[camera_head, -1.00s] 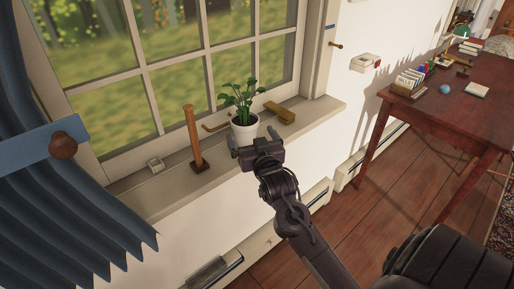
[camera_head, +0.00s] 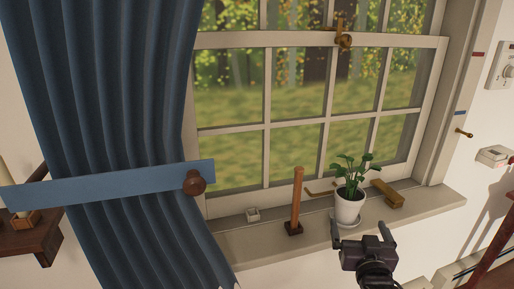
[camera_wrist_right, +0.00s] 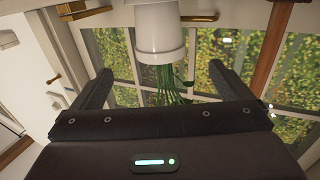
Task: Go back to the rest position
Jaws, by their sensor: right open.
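My right gripper (camera_head: 362,236) is in the lower right of the head view, open and empty, in front of the window sill. A white pot with a green plant (camera_head: 349,207) stands upright on a saucer on the sill, just behind the gripper. In the right wrist view the pot (camera_wrist_right: 160,42) appears upside down beyond the two spread fingers (camera_wrist_right: 160,88), with a gap between. My left gripper is not in view.
A blue curtain (camera_head: 120,120) with a tieback hangs at left. A dark table edge (camera_head: 497,232) shows at far right.

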